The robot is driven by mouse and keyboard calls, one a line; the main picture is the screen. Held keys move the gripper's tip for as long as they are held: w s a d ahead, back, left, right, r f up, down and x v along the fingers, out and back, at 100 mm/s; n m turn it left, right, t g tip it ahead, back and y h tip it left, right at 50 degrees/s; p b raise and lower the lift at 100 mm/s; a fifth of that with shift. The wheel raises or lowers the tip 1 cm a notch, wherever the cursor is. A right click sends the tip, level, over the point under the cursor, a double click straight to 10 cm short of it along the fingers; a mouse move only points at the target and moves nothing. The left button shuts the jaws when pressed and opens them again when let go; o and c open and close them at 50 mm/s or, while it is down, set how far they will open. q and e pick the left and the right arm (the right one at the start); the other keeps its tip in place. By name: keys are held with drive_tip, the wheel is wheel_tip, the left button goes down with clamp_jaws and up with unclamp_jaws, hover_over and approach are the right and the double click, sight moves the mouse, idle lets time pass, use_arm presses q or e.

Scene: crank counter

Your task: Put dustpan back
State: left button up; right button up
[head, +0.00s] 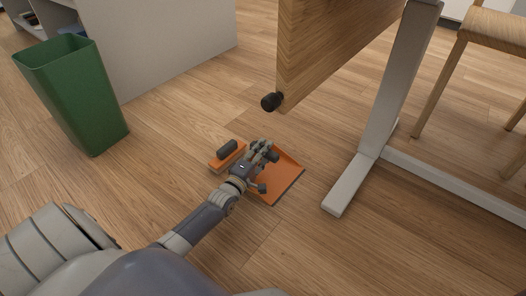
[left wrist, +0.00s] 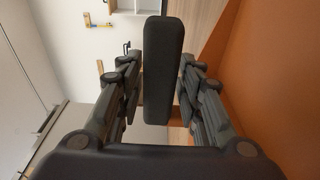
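The orange dustpan (head: 284,180) lies on the wooden floor, partly covered by my left gripper in the head view. Its orange surface also fills the right side of the left wrist view (left wrist: 265,85). My left gripper (head: 265,162) is right over the dustpan's handle side. In the left wrist view its fingers stand on either side of a dark bar (left wrist: 163,65), which looks like the handle. A narrow gap shows beside the bar, so the fingers look open around it. My right gripper is out of view.
An orange brush with a dark grip (head: 227,150) lies just left of my gripper. A green bin (head: 75,95) stands at the left, by a grey cabinet (head: 160,40).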

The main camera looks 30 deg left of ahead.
use_arm(q)
drive_tip(key=shift+r, duration=0.1)
drive_tip(key=shift+s+r, duration=0.1)
drive_tip(key=shift+r, duration=0.05)
drive_tip(key=s+p, duration=0.7)
drive_tip(key=s, duration=0.5)
drive_tip(key=shift+d, duration=0.35)
